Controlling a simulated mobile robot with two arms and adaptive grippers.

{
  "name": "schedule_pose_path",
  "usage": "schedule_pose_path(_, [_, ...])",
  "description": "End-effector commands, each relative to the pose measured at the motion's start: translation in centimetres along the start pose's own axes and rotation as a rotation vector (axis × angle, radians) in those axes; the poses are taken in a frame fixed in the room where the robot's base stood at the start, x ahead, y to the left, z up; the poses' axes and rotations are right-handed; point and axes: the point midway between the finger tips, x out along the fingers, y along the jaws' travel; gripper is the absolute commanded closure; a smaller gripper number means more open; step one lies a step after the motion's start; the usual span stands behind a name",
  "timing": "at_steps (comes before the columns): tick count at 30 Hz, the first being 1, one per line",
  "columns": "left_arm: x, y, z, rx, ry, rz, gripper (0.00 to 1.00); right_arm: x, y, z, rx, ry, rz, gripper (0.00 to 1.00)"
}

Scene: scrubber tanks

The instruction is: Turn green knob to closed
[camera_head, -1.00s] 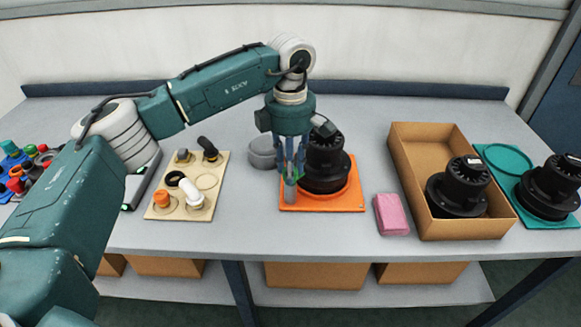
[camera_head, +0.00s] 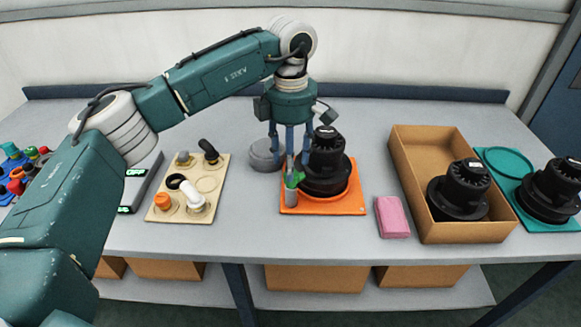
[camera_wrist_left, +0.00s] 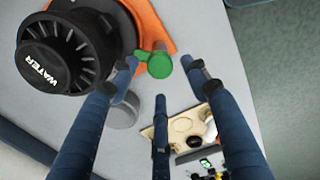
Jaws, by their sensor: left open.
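The green knob (camera_head: 294,179) sits on a grey post at the front left corner of the orange plate (camera_head: 345,205), beside a black tank (camera_head: 326,165) that stands on the plate. In the left wrist view the knob (camera_wrist_left: 158,65) is a green round piece with a short arm, close to the gripper's fingertips. My left gripper (camera_head: 290,155) is open, its fingers spread, above and just behind the knob. It appears to hold nothing. The tank's cap reads WATER in the wrist view (camera_wrist_left: 45,65). My right gripper is not in view.
A beige board with fittings (camera_head: 180,213) lies to the left, and a grey round piece (camera_head: 264,155) behind the gripper. To the right are a pink block (camera_head: 391,217), a cardboard box (camera_head: 467,232) with a black tank, and a teal plate (camera_head: 545,219) with another.

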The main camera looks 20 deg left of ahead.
Motion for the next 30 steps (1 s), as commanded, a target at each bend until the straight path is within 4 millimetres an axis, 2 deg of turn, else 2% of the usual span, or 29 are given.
schedule_pose_path(1, [-1.4,0.1,0.1,-0.001,-0.002,0.005,0.53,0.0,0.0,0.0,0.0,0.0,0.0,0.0])
schedule_pose_path(6, [-5.0,0.1,0.1,0.0,-0.002,0.005,0.53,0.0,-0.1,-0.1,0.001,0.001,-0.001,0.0])
schedule_pose_path(12, [-8.0,0.1,-0.1,-0.001,0.0,0.003,0.53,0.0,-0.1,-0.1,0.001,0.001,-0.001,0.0])
schedule_pose_path(18, [-8.9,0.0,-0.1,-0.001,0.0,0.002,0.53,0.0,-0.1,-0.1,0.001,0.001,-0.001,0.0])
schedule_pose_path(30, [-8.9,0.0,-0.1,0.0,0.0,0.001,0.53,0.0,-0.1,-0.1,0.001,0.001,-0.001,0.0])
